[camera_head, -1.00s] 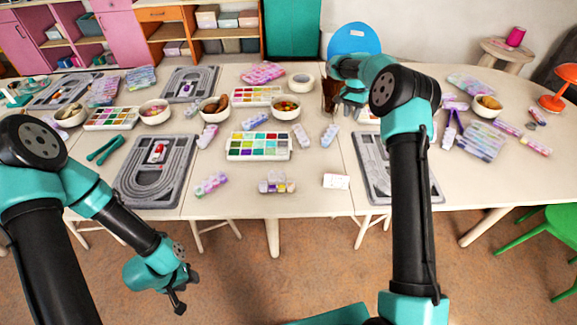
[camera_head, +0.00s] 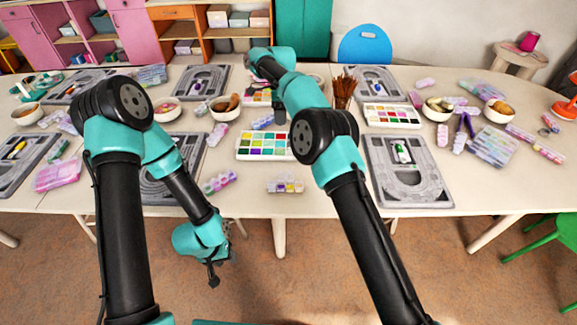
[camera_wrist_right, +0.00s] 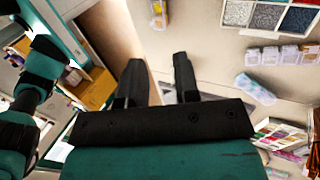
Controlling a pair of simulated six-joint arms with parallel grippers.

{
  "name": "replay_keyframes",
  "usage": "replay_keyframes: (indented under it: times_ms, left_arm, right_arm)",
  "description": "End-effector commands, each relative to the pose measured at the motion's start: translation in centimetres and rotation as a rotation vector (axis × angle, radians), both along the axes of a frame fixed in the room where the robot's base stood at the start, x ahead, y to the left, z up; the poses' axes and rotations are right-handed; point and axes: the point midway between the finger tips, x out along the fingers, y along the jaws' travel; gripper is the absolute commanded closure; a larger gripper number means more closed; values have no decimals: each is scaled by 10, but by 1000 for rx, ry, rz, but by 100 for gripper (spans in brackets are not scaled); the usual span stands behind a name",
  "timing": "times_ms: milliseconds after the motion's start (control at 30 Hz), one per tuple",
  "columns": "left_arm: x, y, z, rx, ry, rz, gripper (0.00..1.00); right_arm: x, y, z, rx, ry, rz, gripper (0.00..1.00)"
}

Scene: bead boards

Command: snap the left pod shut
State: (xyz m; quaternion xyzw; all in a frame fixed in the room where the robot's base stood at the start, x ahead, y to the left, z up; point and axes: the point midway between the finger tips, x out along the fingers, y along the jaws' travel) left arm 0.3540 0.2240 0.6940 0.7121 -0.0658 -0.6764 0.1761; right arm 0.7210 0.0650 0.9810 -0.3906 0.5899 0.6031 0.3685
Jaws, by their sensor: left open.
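A strip of small clear pods (camera_head: 286,186) with yellow and purple contents lies near the table's front edge. A pink and purple strip (camera_head: 220,182) lies to its left. I cannot tell which is the left pod, or how its lid stands. My left gripper (camera_head: 214,274) is open and empty, in front of the table edge and below these strips. My right arm reaches over the middle of the table; its gripper is mostly hidden in the head view. In the right wrist view my right gripper (camera_wrist_right: 157,72) is open, with nothing between the fingers. A pod strip (camera_wrist_right: 280,55) shows at its right.
A color palette (camera_head: 262,146) lies behind the strips. Grey bead boards (camera_head: 408,180) lie at either side. Bowls (camera_head: 437,110), brushes (camera_head: 343,88) and bead boxes (camera_head: 494,145) crowd the back and right. Bare table shows along the front edge.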

Motion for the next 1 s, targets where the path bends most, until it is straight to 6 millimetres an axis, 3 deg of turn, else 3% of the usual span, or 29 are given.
replay_keyframes:
  times_ms: [467, 1000]
  left_arm:
    - [0, 0, 0, 0, 0, 0, 57]
    - [0, 0, 0, 0, 0, 0, 57]
  right_arm:
    - [-2, -2, -6, 0, 0, 1, 71]
    - [-23, -3, -50, 0, 1, 2, 71]
